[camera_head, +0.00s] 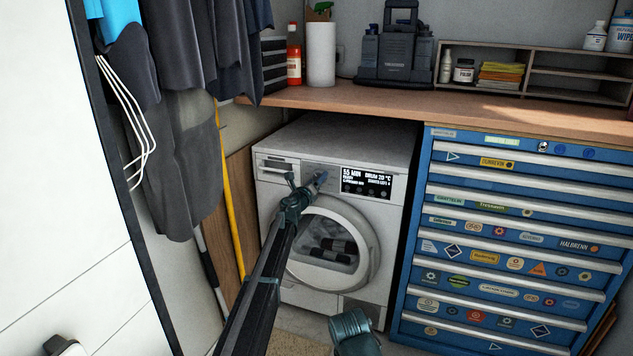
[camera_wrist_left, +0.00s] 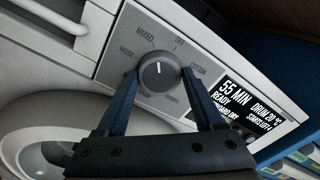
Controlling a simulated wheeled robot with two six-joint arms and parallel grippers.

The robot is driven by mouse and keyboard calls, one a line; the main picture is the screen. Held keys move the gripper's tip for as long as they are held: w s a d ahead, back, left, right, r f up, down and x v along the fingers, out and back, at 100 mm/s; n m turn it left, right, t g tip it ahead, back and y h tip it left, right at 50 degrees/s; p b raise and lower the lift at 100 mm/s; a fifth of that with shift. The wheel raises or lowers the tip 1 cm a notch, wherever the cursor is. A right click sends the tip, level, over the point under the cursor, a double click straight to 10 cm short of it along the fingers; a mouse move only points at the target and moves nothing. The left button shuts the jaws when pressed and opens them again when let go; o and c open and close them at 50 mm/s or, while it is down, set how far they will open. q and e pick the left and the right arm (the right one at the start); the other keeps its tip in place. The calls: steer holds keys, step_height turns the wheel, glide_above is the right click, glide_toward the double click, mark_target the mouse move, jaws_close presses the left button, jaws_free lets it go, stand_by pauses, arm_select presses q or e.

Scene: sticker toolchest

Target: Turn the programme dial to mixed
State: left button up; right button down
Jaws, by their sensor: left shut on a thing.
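The programme dial (camera_wrist_left: 160,76) is a round grey knob on the control panel of a white dryer (camera_head: 338,140). In the left wrist view its white mark points up, roughly between the MIXED label (camera_wrist_left: 146,36) and the OFF label (camera_wrist_left: 180,40); I cannot tell exactly which it meets. My left gripper (camera_wrist_left: 160,78) is shut on the dial, one finger on each side. In the head view the left gripper (camera_head: 306,186) reaches the panel and mostly hides the dial.
The lit display (camera_wrist_left: 236,110) reads 55 MIN and READY, just right of the dial. A wooden worktop (camera_head: 350,101) runs above the dryer. A blue drawer chest (camera_head: 416,240) stands to the right. Clothes (camera_head: 190,150) and a yellow pole (camera_head: 229,190) are at the left.

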arm_select(q)
steer(key=shift+n, duration=0.6)
steer(key=o, duration=1.4)
steer(key=shift+s+a, duration=0.1)
steer(key=shift+s, duration=0.05)
steer(key=v, duration=1.3)
steer(key=shift+s, duration=0.25)
